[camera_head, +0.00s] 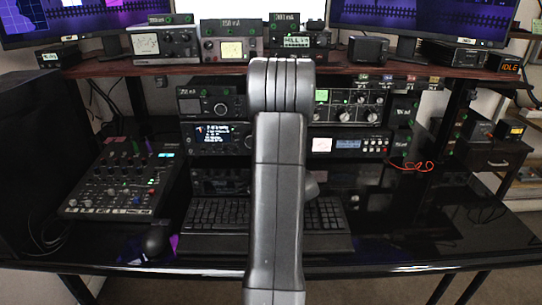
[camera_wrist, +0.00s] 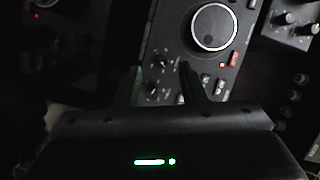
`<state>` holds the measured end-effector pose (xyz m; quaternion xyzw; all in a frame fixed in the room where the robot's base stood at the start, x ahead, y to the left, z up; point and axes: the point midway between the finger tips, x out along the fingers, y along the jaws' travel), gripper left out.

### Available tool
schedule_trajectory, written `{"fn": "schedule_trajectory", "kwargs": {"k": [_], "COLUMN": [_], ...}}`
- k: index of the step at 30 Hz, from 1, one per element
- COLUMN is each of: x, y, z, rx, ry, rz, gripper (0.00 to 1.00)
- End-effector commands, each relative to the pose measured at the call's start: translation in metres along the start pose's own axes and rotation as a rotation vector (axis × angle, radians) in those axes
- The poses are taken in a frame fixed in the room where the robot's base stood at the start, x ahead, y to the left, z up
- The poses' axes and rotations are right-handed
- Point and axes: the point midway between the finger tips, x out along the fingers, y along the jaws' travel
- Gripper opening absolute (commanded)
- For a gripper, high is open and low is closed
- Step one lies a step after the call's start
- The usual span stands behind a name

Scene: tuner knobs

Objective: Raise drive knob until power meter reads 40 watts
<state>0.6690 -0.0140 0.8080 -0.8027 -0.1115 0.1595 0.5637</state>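My gripper (camera_wrist: 160,77) shows at the bottom of the wrist view. Its two dark fingers stand apart, one on each side of a small black knob (camera_wrist: 158,62) on a radio panel, with nothing visibly clamped. A second small knob (camera_wrist: 152,91) sits just below it. A large silver-ringed dial (camera_wrist: 215,27) is up and to the right. No label tells which knob is the drive knob. In the head view my arm hides the gripper and the panel's middle. Several boxes with meters, such as a pale dial meter (camera_head: 147,44), stand on the shelf; I cannot tell which is the power meter or read watts.
A mixer (camera_head: 118,180) is at left on the glossy black desk, with a mouse (camera_head: 156,240) and keyboard (camera_head: 215,214) nearby. Stacked radios (camera_head: 347,109) fill the space under the wooden shelf (camera_head: 100,68). An orange display (camera_head: 508,68) reads IDLE. The desk's right side is mostly clear.

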Motion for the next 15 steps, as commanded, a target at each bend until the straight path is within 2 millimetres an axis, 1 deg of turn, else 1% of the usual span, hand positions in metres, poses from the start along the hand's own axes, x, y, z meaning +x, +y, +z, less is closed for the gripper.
{"fn": "schedule_trajectory", "kwargs": {"k": [1,3,9,12,15], "x": [-0.012,-0.028,-0.074,-0.092,-0.104], "y": [0.000,-0.001,0.000,0.000,0.000], "z": [-0.001,-0.001,-0.001,-0.001,-0.001], "rx": [0.001,0.001,0.002,0.001,0.000], "ry": [0.001,0.002,0.003,0.002,0.001], "rz": [0.003,0.002,0.004,0.002,0.001], "gripper": [0.37,0.37,0.37,0.37,0.37]}}
